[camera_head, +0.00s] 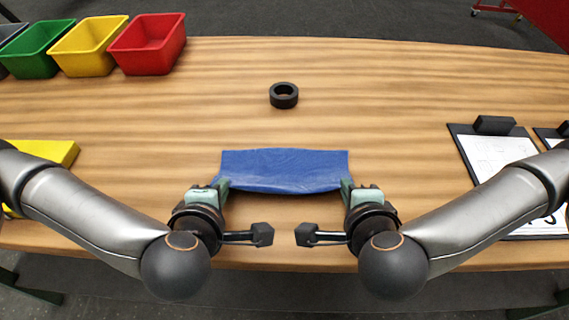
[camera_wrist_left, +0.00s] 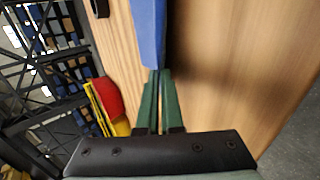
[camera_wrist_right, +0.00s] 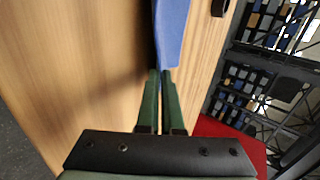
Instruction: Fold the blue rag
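The blue rag (camera_head: 284,170) lies across the middle of the table near its front, as a wide band with its near edge sagging between my grippers. My left gripper (camera_head: 221,186) is at its near left corner. In the left wrist view its fingers (camera_wrist_left: 159,82) are closed together on the rag's edge (camera_wrist_left: 150,35). My right gripper (camera_head: 347,186) is at the near right corner. In the right wrist view its fingers (camera_wrist_right: 161,82) are closed on the rag's edge (camera_wrist_right: 171,30). Whether the rag's far part touches the table is hard to tell.
A black ring (camera_head: 284,96) lies behind the rag. Green (camera_head: 32,50), yellow (camera_head: 86,47) and red (camera_head: 148,45) bins stand at the back left. A yellow object (camera_head: 50,151) is at left, partly behind my arm. A clipboard (camera_head: 493,150) with paper lies at right.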

